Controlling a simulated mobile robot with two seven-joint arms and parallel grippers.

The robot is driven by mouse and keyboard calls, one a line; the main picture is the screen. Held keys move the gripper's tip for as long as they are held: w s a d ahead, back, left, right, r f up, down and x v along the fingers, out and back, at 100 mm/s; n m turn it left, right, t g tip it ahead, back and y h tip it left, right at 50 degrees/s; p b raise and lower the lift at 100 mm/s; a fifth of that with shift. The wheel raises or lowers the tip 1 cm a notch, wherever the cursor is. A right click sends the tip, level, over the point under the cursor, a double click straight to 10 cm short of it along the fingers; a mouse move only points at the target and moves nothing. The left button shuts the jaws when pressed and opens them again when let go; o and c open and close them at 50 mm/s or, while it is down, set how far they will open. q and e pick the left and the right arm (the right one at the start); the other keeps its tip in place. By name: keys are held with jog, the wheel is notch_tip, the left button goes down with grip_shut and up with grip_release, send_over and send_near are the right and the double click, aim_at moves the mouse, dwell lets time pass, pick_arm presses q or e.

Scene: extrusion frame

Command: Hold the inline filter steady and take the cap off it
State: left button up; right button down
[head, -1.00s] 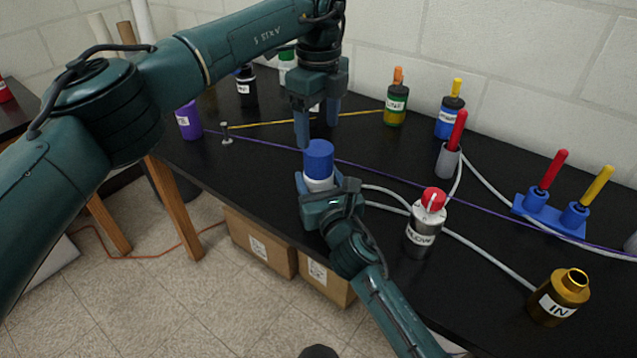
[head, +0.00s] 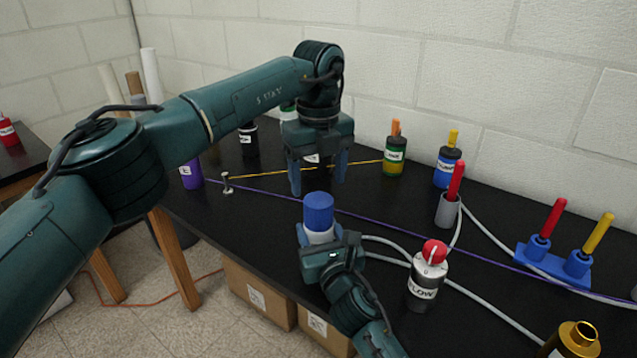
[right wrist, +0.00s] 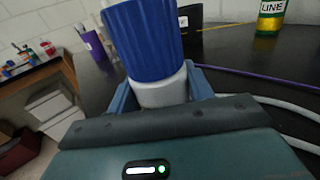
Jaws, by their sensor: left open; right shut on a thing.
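The inline filter (head: 319,236) has a white body and stands near the front edge of the black table. Its ribbed blue cap (head: 319,211) sits on top. In the right wrist view, the white body (right wrist: 163,90) is between my right fingers under the blue cap (right wrist: 143,40). My right gripper (head: 320,238) is shut on the filter's white body, below the cap. My left gripper (head: 318,188) is open and empty, pointing down above and behind the cap, apart from it. The filter's lower part is hidden by my right gripper.
A silver bottle with a red top (head: 427,275) stands right of the filter. Grey hose (head: 480,292) and a purple cord (head: 400,222) cross the table. A brass bottle (head: 574,340) is at front right. A blue holder (head: 553,267) and labelled bottles stand farther back.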

aim_at(319, 200)
pick_arm(q)
jog(key=m, duration=0.4)
jog(key=shift+m, duration=0.3)
jog(key=m, duration=0.8)
jog(key=shift+m, duration=0.3)
jog(key=m, duration=1.2)
jog(key=shift+m, duration=0.3)
jog(key=m, duration=0.8)
jog(key=shift+m, duration=0.4)
jog(key=shift+f+m, duration=0.3)
jog(key=shift+f, duration=3.75)
jog(key=shift+c, duration=0.6)
